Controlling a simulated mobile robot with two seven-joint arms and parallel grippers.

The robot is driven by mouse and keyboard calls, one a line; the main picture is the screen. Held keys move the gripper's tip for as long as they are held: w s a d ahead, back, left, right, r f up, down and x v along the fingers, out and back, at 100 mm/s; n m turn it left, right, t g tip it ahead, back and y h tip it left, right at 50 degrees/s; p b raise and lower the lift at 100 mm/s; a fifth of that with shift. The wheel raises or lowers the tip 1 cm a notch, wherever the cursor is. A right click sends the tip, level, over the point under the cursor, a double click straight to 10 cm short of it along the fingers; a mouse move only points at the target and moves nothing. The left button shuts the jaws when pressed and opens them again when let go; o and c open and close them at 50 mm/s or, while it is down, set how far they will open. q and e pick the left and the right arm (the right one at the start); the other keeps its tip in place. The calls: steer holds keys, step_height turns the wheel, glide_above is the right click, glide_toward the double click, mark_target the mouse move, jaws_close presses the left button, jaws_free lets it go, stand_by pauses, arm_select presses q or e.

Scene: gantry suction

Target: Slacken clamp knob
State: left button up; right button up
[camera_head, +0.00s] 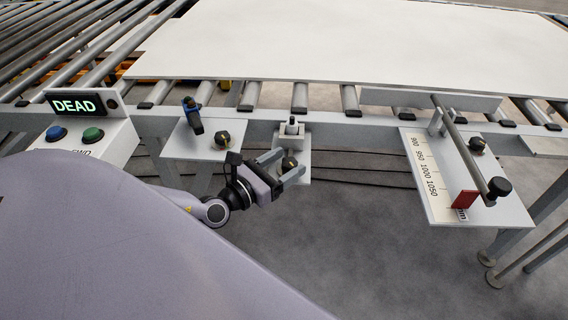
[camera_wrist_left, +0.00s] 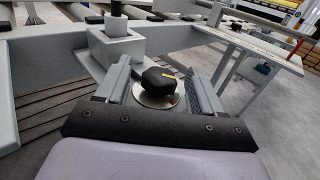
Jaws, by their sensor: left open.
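A black knob (camera_head: 289,162) with a pale pointer mark sits on a small grey bracket below the conveyor rail. A grey block with an upright pin (camera_head: 292,128) stands just behind the knob. No label naming the clamp is readable. My right gripper is not in view.
Another black knob (camera_head: 222,139) and a blue-black lever (camera_head: 192,116) are on the plate to the left. A scale plate (camera_head: 437,193) with a rod, red block and more black knobs is at right. A control box (camera_head: 94,138) reads DEAD. A white panel (camera_head: 350,40) lies on rollers.

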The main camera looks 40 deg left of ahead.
arm_select(q)
steer(key=c, duration=1.1)
steer(key=shift+o, duration=0.2)
steer(key=n+y+p, duration=0.1)
steer(key=y+p, duration=0.1)
steer(key=p, duration=0.1)
steer(key=shift+d+r+n+y, duration=0.2)
steer(key=shift+d+n+y, duration=0.05)
steer(key=shift+n+y, duration=0.15)
steer(key=n+y+p, duration=0.1)
steer(key=y, duration=0.1)
steer(key=shift+d+n+y, duration=0.1)
steer(key=shift+n+y, duration=0.2)
steer(key=n+y, duration=0.1)
steer(key=n+y+p, duration=0.1)
steer(key=y, duration=0.1)
steer(key=shift+d+f, duration=0.15)
steer(key=shift+n+g+y+p, duration=0.5)
steer(key=shift+n+y, duration=0.3)
steer(key=shift+y, duration=0.7)
steer(key=o, duration=1.1)
steer(key=shift+c, duration=0.2)
